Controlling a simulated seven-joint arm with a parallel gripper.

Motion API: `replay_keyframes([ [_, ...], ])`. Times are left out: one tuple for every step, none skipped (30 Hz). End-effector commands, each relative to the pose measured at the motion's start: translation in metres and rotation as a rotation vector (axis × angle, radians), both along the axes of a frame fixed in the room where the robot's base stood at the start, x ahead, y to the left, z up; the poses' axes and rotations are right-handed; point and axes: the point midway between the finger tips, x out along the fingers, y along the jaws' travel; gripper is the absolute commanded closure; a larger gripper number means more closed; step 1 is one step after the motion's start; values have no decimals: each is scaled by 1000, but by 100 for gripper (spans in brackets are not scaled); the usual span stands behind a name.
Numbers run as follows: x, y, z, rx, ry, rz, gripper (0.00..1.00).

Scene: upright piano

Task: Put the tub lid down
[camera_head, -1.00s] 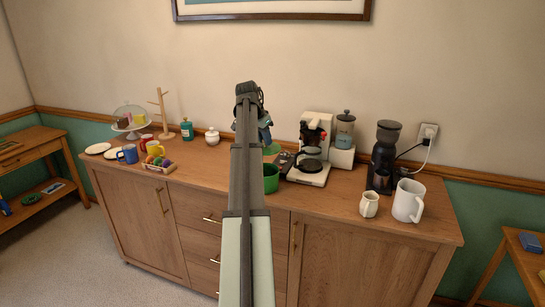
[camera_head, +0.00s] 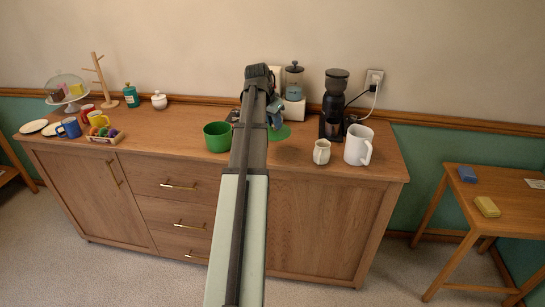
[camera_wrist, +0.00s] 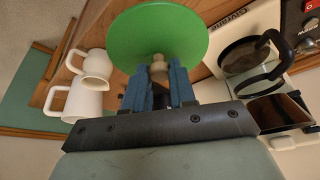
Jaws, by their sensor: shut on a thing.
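The green tub lid (camera_wrist: 155,35) is a round disc with a pale knob (camera_wrist: 158,68). My gripper (camera_wrist: 157,82) is shut on that knob, with a blue finger on each side. In the head view the lid (camera_head: 281,132) shows partly beside my gripper (camera_head: 275,117), over the sideboard top; I cannot tell whether it touches the wood. The green tub (camera_head: 217,138) stands open on the sideboard, left of my arm.
Right of the lid stand a small cream jug (camera_head: 321,152), a white pitcher (camera_head: 358,146) and a black grinder (camera_head: 334,104). The coffee maker (camera_wrist: 250,50) is mostly behind my arm. Bare wood (camera_head: 290,152) lies in front of the lid.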

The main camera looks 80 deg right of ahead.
Motion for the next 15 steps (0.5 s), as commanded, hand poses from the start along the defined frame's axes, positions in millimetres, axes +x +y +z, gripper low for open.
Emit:
replay_keyframes([
  [2, 5, -2, -2, -1, 33, 100],
  [3, 5, -2, -2, 1, 54, 100],
  [4, 4, -2, -2, 0, 82, 100],
  [5, 3, -1, -1, 0, 100, 100],
  [6, 2, -1, -1, 0, 118, 100],
  [7, 0, -1, -1, 0, 141, 100],
  [7, -1, 0, -1, 0, 156, 100],
  [7, -1, 0, -1, 0, 169, 100],
  [7, -2, 0, -1, 0, 183, 100],
  [7, -2, 0, -1, 0, 192, 100],
  [7, -2, -1, -1, 0, 200, 100],
  [7, -2, -2, -1, 0, 207, 100],
  [7, -2, -4, -1, 0, 210, 100],
  [7, -2, -6, -1, 1, 212, 100],
  [7, -1, -10, 0, 1, 214, 100],
])
